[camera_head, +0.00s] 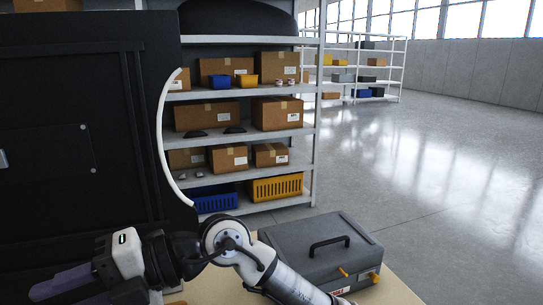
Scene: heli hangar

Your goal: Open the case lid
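A grey case (300,253) with a black handle on its lid (345,232) sits on a light wooden surface at the lower right. The lid looks closed. Two orange latches (343,271) show on its near right side. My gripper (75,290) is at the lower left, pointing left and away from the case, with dark purple fingers that stand apart and hold nothing visible. The fingertips are partly cut off or hard to see against the dark background. My arm crosses in front of the case's near left side and hides part of it.
A large black panel (60,130) fills the left, close behind my gripper, with a white curved bar (163,130) at its right edge. Behind stand shelves (250,95) with boxes and a yellow bin (276,188). The floor (440,150) at right is clear.

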